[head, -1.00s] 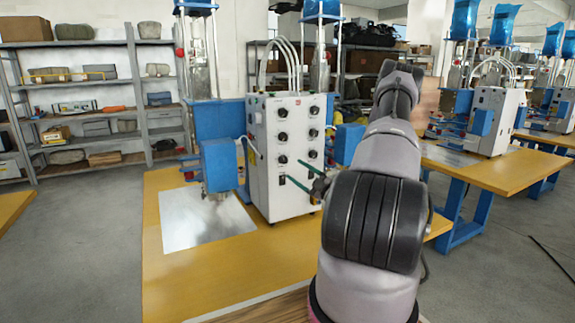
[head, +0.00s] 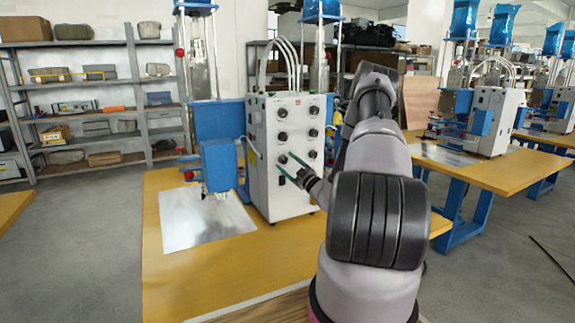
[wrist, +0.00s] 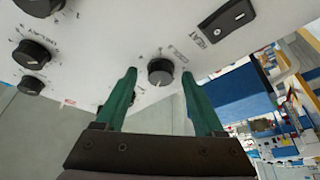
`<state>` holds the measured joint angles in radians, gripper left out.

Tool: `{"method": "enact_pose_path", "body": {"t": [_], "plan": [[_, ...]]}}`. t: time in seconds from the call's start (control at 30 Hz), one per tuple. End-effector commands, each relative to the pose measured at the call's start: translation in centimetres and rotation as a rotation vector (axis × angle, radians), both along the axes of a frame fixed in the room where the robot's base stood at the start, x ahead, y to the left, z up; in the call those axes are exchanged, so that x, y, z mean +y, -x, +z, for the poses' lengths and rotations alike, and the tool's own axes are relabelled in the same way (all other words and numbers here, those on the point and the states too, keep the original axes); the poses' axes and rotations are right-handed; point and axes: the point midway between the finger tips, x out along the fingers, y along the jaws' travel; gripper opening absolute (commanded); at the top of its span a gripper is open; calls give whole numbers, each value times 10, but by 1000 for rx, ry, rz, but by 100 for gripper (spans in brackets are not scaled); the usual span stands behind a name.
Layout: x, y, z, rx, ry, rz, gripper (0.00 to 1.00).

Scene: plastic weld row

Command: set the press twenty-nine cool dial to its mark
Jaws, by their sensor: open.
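The white press control box (head: 262,185) carries black dials in two columns on its front. In the wrist view, a black dial (wrist: 160,71) lies between my green fingertips, with small scale marks around it. Lettering beside it seems to read COOL, but it is too small to be sure. My gripper (head: 285,160) is open in front of the lower left dial in the head view. In the wrist view, my gripper (wrist: 159,74) has a finger on each side of the dial, with visible gaps. Contact and the exact pointer setting cannot be told.
Other dials (wrist: 31,53) sit left of the fingers, and a black switch (wrist: 227,19) marked HEAT is to the right. A blue press head (head: 219,165) stands left of the box above a metal plate (head: 205,222) on the yellow table (head: 200,280).

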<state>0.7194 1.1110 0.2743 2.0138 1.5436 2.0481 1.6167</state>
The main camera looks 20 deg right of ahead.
Motion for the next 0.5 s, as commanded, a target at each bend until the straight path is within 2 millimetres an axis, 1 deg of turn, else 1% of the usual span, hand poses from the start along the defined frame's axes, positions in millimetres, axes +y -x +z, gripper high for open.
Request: {"method": "enact_pose_path", "body": {"t": [0.27, 0.37, 0.4, 0.43, 0.47, 0.5], "plan": [[1, -2, 0, 0, 0, 0, 70], [1, -1, 0, 0, 0, 0, 36], [1, -1, 0, 0, 0, 0, 21], [1, -1, 0, 1, 0, 1, 9], [1, -1, 0, 1, 0, 1, 0], [1, -1, 0, 1, 0, 1, 0]]}}
